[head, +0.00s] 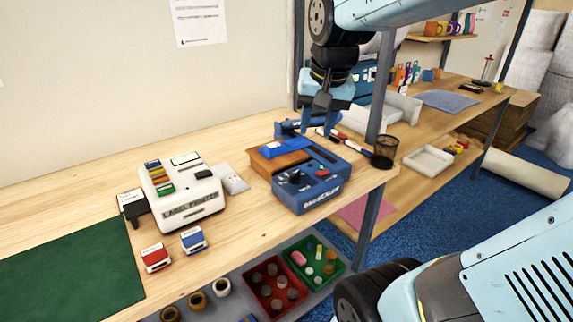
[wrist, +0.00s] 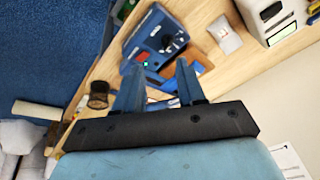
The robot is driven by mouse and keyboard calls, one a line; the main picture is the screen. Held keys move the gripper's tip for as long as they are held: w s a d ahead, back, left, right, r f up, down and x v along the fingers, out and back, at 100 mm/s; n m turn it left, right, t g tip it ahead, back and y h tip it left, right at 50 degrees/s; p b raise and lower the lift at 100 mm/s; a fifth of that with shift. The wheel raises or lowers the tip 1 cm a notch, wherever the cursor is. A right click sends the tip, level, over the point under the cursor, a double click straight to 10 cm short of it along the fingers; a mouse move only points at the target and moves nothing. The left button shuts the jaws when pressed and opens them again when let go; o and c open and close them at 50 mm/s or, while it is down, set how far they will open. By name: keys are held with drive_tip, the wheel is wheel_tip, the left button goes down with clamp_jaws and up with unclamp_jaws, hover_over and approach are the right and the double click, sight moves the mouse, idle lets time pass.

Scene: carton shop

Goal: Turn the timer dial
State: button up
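The timer dial is a black knob (head: 295,178) on the front panel of the blue bag sealer (head: 318,192), which stands near the table's front edge. In the wrist view the dial (wrist: 168,42) shows on the sealer's face, beyond the fingertips. My gripper (head: 319,128) hangs above and behind the sealer in the head view, apart from the dial. In the wrist view my gripper (wrist: 160,66) has its two fingers spread with nothing held between them. A green-lit button (wrist: 146,63) shows close to one fingertip.
A label printer (head: 183,192) and a small grey-white box (head: 232,179) stand left of the sealer. Red and blue stamps (head: 156,257) lie front left. Bare wood lies before the sealer.

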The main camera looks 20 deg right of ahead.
sight(295, 173)
drive_tip(key=w+f+m+g, duration=0.2)
drive_tip(key=w+f+m, duration=0.1)
drive_tip(key=w, duration=0.3)
drive_tip(key=w+f+m+g, duration=0.2)
drive_tip(key=w+f+m, duration=0.15)
drive_tip(key=w, duration=0.35)
wheel_tip(295, 173, down, 13)
drive_tip(key=shift+s+d+f, duration=0.1)
drive_tip(key=shift+d, duration=0.05)
drive_tip(key=shift+c, duration=0.2)
clamp_jaws()
